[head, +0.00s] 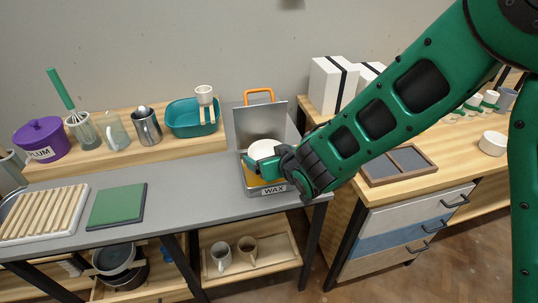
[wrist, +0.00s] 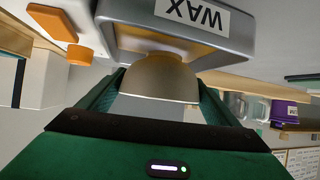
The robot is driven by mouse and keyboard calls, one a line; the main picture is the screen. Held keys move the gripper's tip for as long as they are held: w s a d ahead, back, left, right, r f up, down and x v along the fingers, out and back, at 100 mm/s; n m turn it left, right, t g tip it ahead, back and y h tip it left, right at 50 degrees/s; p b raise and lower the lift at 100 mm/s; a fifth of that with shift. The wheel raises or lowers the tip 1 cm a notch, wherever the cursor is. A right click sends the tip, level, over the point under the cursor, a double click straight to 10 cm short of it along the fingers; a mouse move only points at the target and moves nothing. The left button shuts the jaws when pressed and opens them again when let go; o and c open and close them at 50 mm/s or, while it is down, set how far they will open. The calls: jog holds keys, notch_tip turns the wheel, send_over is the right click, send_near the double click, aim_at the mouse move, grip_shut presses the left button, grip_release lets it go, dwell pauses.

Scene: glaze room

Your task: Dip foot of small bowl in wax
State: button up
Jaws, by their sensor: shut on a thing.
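A small pale bowl (head: 262,149) is between the fingers of my gripper (head: 264,162), which is shut on it. In the wrist view the bowl (wrist: 158,78) has its wide rim towards my palm and its narrower end towards the wax pan (wrist: 225,45). In the head view the grey metal wax pan (head: 273,190), labelled WAX, stands at the right end of the grey counter with its lid (head: 262,120) open. Amber wax (head: 251,182) shows inside. The bowl is over or in the pan. Its foot is hidden, and I cannot tell whether it touches the wax.
The lid has an orange handle (head: 259,92). A green mat (head: 117,205) and a slatted wooden rack (head: 45,213) lie to the left. Bare counter (head: 190,195) separates mat and pan. A dark divided tray (head: 397,163) is right.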

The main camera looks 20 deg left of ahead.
notch_tip(320, 180, up, 7)
dwell(1.0)
dwell(0.6)
